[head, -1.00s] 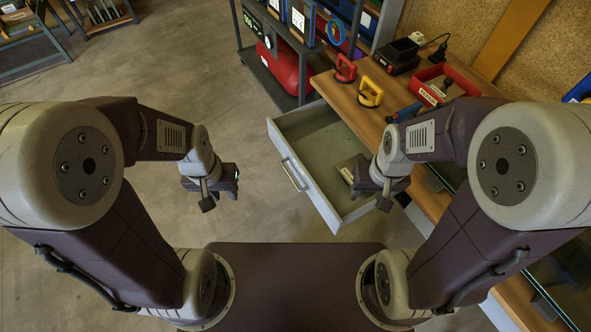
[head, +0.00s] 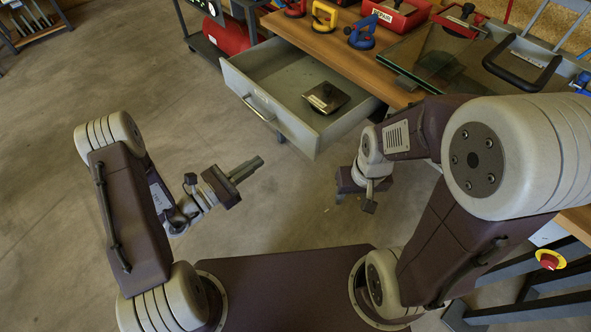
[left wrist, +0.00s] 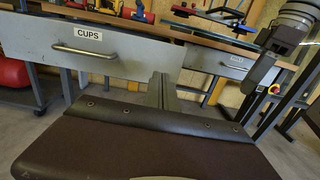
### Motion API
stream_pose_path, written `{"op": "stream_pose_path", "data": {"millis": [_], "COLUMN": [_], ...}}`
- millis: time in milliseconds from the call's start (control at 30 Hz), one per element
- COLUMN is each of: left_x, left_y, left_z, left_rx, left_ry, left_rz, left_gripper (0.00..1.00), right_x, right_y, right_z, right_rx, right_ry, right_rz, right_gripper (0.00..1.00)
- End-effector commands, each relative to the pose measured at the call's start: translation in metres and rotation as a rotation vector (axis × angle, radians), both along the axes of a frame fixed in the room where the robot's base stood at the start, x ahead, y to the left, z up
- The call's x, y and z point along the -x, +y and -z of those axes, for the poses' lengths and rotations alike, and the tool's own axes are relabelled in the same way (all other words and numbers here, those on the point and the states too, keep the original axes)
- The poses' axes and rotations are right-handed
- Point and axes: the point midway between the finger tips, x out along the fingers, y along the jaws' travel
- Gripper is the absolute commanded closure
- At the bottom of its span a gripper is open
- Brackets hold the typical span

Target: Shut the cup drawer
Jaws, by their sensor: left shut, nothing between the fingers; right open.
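The cup drawer (head: 300,122) is a grey drawer pulled well out from under the wooden bench in the head view. A dark, flat labelled item (head: 326,97) lies inside it. In the left wrist view its front (left wrist: 104,52) shows a "CUPS" label and a metal bar handle (left wrist: 84,52); the handle also shows in the head view (head: 257,108). My left gripper (head: 248,168) is shut and empty, in front of the drawer and apart from it, its fingers pointing toward the drawer side. My right gripper (head: 354,190) is open and empty, near the drawer's right front corner; its fingertips are partly hidden.
The bench top (head: 340,48) holds suction lifters, a red box (head: 396,14) and a glass pane (head: 445,55). A second labelled drawer (left wrist: 222,62) sits right of the cup drawer. A red tank (head: 226,36) stands left. The floor before the drawer is clear.

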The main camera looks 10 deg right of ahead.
Motion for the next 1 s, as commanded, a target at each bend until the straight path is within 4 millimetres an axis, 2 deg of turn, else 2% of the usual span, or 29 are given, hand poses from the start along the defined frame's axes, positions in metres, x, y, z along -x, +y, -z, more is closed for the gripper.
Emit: {"op": "stream_pose_path", "data": {"millis": [33,200,333,800,1000], "left_x": [0.001,0.000,-0.006,-0.063,-0.078], "left_y": [0.003,0.005,-0.005,-0.085,-0.104], "left_z": [0.013,0.009,0.010,0.010,0.009], "left_rx": [0.005,0.004,0.001,0.003,0.003], "left_ry": [0.012,0.011,0.010,0.006,0.009], "left_rz": [-0.011,-0.015,-0.009,-0.007,-0.010], "left_gripper": [1.00,1.00,1.00,1.00,1.00], "right_x": [-0.001,-0.001,-0.001,-0.001,-0.001], "right_y": [0.000,0.000,0.000,0.000,0.000], "right_z": [0.010,0.006,0.008,0.025,0.029], "right_rx": [0.000,0.000,0.000,0.000,0.000], "right_ry": [-0.002,-0.002,-0.002,-0.001,-0.001], "right_rz": [0.000,0.000,0.000,0.000,0.000], "right_gripper": [0.49,0.49,0.49,0.49,0.49]}}
